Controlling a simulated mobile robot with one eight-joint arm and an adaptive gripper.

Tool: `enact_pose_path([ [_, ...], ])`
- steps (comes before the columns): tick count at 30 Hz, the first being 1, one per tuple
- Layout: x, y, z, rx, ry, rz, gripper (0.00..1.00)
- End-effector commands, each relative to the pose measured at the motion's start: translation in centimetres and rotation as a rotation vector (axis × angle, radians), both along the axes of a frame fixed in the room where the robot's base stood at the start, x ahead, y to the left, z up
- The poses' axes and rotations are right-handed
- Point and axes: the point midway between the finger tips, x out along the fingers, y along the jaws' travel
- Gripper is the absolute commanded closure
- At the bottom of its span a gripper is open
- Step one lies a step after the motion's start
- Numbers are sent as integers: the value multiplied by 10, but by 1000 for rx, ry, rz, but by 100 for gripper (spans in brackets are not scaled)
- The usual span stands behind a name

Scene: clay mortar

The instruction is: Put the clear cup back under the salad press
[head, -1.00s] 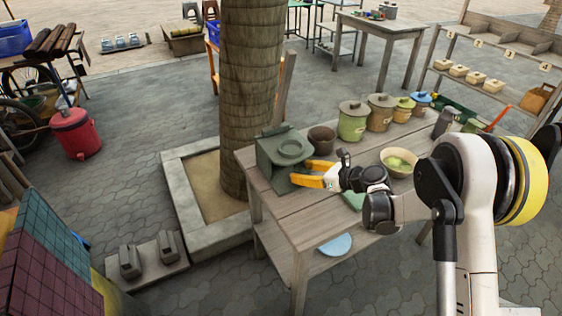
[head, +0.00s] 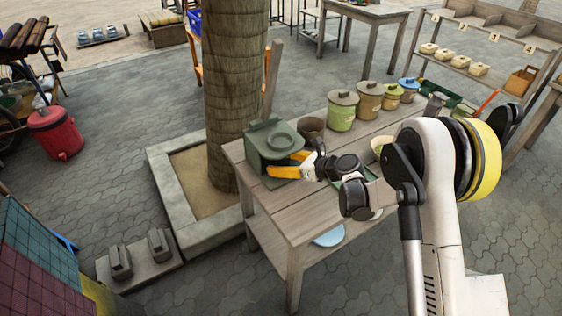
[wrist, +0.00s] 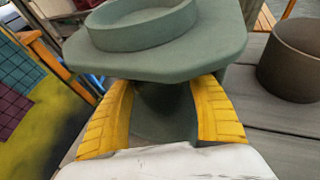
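The green salad press (head: 262,150) stands at the left end of the wooden table (head: 290,207). Its flat top with a raised round rim (wrist: 150,60) fills the upper wrist view. My gripper (head: 287,163) is at the press's front, with its yellow fingers below the top. In the wrist view the gripper's fingers (wrist: 168,90) are spread apart, one on each side of a darker green area under the top. I cannot make out the clear cup; a see-through cup between the fingers would be hard to tell from the press behind it.
A brown pot (head: 311,129) stands right of the press, also in the wrist view (wrist: 290,62). Several lidded canisters (head: 342,112) line the table's back. A pale bowl (head: 379,143) is partly hidden by my arm. A tree trunk (head: 235,90) rises behind the table's left end.

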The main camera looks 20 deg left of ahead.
Motion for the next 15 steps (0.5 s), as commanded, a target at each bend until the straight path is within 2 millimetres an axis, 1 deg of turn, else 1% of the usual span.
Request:
enact_pose_path([
  [8,0,0,0,0,0,0,25],
  [11,0,0,4,0,0,0,25],
  [13,-1,-7,9,0,0,-2,25],
  [15,-5,-17,15,0,1,-4,25],
])
